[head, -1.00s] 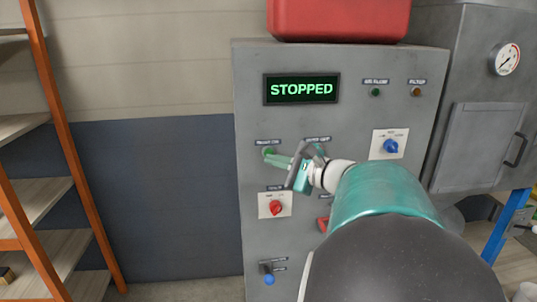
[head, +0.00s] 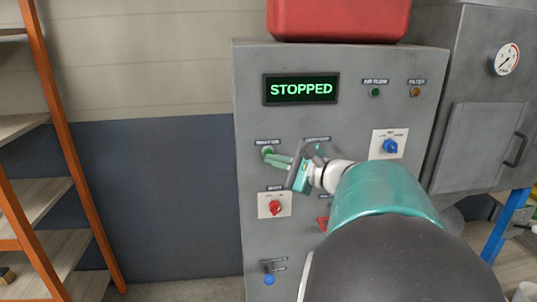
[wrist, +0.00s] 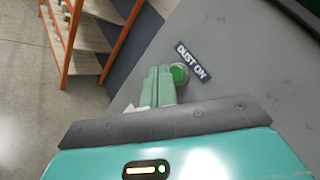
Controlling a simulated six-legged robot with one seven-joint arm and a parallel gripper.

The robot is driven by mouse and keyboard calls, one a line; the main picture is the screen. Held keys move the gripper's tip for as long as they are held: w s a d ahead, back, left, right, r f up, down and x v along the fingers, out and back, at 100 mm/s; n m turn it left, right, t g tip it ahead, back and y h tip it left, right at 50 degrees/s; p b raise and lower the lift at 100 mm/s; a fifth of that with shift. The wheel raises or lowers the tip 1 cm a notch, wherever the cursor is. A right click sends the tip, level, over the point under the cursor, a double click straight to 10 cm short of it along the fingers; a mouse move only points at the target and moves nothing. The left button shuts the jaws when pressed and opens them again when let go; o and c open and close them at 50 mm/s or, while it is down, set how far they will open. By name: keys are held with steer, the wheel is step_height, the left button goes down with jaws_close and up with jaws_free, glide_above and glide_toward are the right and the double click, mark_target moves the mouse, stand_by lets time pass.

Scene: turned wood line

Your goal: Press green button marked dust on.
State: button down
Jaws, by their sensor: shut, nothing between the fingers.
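The green button (head: 268,150) sits on the grey control panel (head: 340,190), below a small dark label. In the wrist view the label (wrist: 193,60) reads DUST ON and the round green button (wrist: 179,73) is just below it. My gripper (head: 268,157) is shut and empty, its two pale green fingers side by side. In the wrist view the fingertips (wrist: 159,70) are close beside the button, on its left. I cannot tell whether they touch it. The display (head: 301,89) reads STOPPED in green letters.
A red knob (head: 275,208) on a white plate is below the button, and a blue knob (head: 390,146) is to the right. A blue-tipped lever (head: 269,279) is low on the panel. An orange-framed shelf (head: 60,150) stands at left.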

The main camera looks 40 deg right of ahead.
stand_by(0.3)
steer(key=shift+w+d, duration=0.25)
steer(key=shift+w, duration=0.1)
steer(key=shift+w+d, duration=0.2)
steer(key=shift+w, duration=0.1)
stand_by(0.7)
steer(key=shift+s+a, duration=0.45)
steer(key=shift+s, duration=0.2)
steer(key=s+a, duration=0.2)
steer(key=s, duration=0.2)
steer(key=shift+s+a, duration=0.1)
steer(key=shift+a, duration=0.3)
stand_by(0.9)
